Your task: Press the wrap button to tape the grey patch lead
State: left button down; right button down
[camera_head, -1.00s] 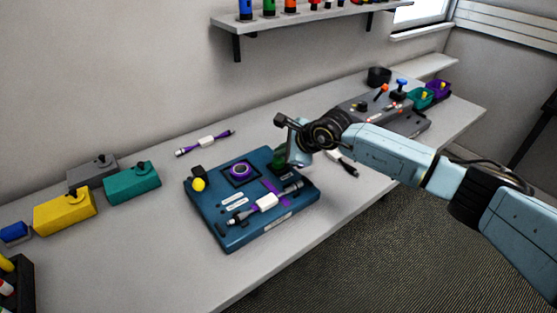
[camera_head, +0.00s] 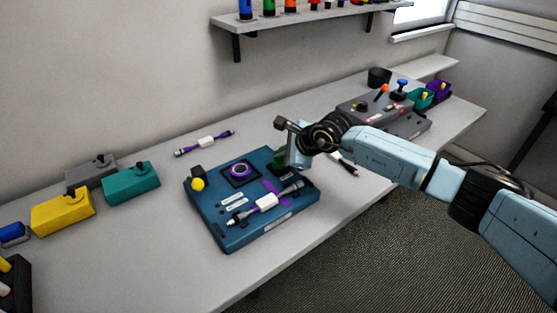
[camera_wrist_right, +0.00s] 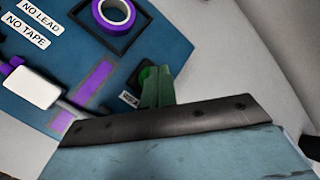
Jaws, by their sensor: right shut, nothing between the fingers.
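A blue taping station (camera_head: 222,232) stands on the bench, with a purple tape roll (camera_head: 240,171) in a dark square holder. A patch lead with a white block (camera_head: 266,202) lies across its front part beside purple strips; the block also shows in the wrist view (camera_wrist_right: 30,88). My right gripper (camera_head: 290,165) is shut and empty at the station's right back corner. In the wrist view its fingertips (camera_wrist_right: 156,76) are at the green button (camera_wrist_right: 146,78) and partly cover it. Whether they touch or press it I cannot tell. My left gripper is out of view.
Labels on the station read NO LEAD (camera_wrist_right: 41,14) and NO TAPE (camera_wrist_right: 26,33). A yellow knob (camera_head: 198,184) is at its left. Another lead (camera_head: 205,143) lies behind and one (camera_head: 343,163) to the right. Yellow (camera_head: 64,212) and teal (camera_head: 132,184) boxes stand left.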

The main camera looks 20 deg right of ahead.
aim_at(282, 163)
jog(key=shift+f, duration=0.15)
jog(key=shift+r+p, duration=0.55)
jog(key=shift+r, duration=0.55)
notch_tip(282, 163, up, 6)
jog(key=p, duration=0.3)
jog(key=shift+p, duration=0.3)
dwell(0.4)
